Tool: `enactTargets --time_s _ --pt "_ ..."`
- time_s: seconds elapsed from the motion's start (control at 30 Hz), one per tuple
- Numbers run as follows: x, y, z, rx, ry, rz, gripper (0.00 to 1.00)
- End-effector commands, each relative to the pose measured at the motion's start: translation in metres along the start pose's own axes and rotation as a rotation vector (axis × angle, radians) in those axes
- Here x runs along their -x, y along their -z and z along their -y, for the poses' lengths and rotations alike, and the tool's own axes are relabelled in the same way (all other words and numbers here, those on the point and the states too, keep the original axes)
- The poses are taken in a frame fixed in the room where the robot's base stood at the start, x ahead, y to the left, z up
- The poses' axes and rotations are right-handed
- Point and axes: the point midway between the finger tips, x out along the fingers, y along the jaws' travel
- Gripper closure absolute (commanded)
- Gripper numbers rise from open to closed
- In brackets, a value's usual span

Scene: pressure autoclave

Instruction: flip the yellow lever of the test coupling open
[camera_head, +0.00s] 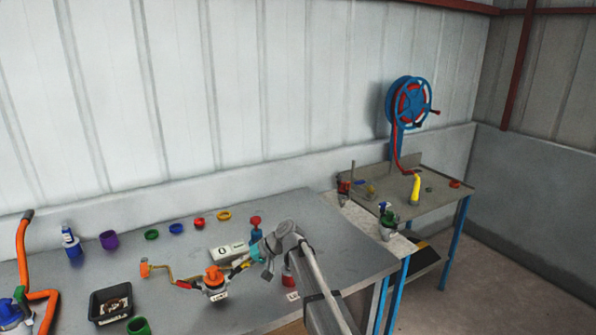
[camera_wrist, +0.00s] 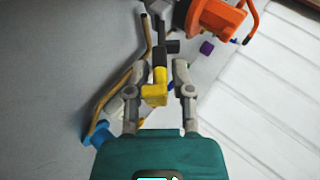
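The yellow lever (camera_wrist: 155,92) shows in the wrist view between the two fingers of my gripper (camera_wrist: 157,78), nearer the left finger. It joins a black stem (camera_wrist: 160,55) that runs toward the top of the picture. My gripper is open, with a gap visible on the right of the lever; contact on the left cannot be told. In the head view, my gripper (camera_head: 246,262) is low over the bench beside an orange-topped coupling (camera_head: 213,274). The lever is very small there and partly covered by my gripper. An orange body (camera_wrist: 213,20) shows at the top of the wrist view.
A brass pipe (camera_head: 165,273) extends left of the coupling on the grey bench (camera_head: 180,310). A black tray (camera_head: 111,303), an orange bent tube (camera_head: 24,262) and several coloured caps stand left and behind. A white box (camera_head: 228,251) is close behind. A second table (camera_head: 440,195) stands right.

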Motion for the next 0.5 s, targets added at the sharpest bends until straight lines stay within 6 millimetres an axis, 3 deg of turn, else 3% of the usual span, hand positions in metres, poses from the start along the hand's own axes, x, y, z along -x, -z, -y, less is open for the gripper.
enactTargets --time_s 0.27,0.5 --pt "0.012 -0.017 0.007 0.015 -0.081 0.049 0.7" --pt "0.057 -0.059 -0.042 -0.03 -0.225 0.05 0.7"
